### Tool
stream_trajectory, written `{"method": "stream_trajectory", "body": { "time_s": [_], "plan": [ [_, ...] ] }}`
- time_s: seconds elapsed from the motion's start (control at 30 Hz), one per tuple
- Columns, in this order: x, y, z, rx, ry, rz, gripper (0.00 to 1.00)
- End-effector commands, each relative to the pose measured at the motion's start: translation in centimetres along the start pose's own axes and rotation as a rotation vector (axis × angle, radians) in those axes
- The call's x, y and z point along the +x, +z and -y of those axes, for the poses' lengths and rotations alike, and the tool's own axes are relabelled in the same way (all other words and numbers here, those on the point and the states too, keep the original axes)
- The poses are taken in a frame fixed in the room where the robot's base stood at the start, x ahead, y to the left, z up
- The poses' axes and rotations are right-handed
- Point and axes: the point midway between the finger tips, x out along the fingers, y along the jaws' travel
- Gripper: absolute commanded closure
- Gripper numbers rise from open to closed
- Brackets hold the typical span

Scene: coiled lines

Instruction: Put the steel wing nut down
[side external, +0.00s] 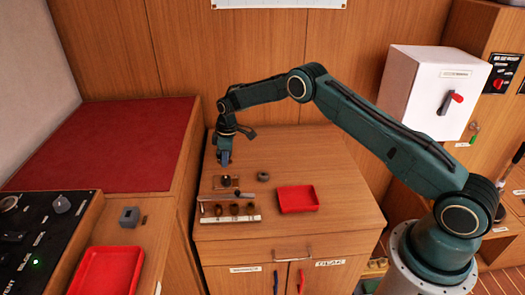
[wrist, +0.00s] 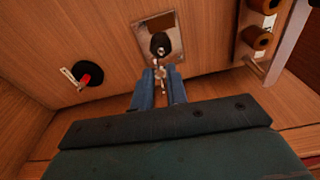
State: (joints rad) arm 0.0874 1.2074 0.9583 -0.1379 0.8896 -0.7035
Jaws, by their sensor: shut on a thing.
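My gripper (wrist: 159,84) has its two blue fingers close together in the wrist view, shut on a small pale metal piece, which I take for the steel wing nut (wrist: 160,72). The fingers hide part of it. In the side view my gripper (side external: 224,158) points down over the far left of the wooden cabinet top (side external: 345,180). The nut cannot be made out there, nor can I tell its height above the top. Just beyond the fingertips in the wrist view is a square plate (wrist: 143,30) with a dark, rounded piece (wrist: 159,43) on it.
A rack (side external: 245,219) with several brown cylinders stands near the front edge. A dark ring-like piece (side external: 263,177) and a red tray (side external: 298,199) lie to the right. The wrist view shows a dark round thing with red (wrist: 88,73). The top's far right is clear.

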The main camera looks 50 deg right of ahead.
Motion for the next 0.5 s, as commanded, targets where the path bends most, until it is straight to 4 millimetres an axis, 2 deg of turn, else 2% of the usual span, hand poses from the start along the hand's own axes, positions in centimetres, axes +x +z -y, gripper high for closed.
{"method": "stream_trajectory", "body": {
  "time_s": [0.17,0.5],
  "plan": [
    [-2.4,1.2,-1.5,0.115,0.017,-0.001,1.00],
    [-9.9,6.1,-5.3,0.517,0.065,0.002,1.00]
  ]
}}
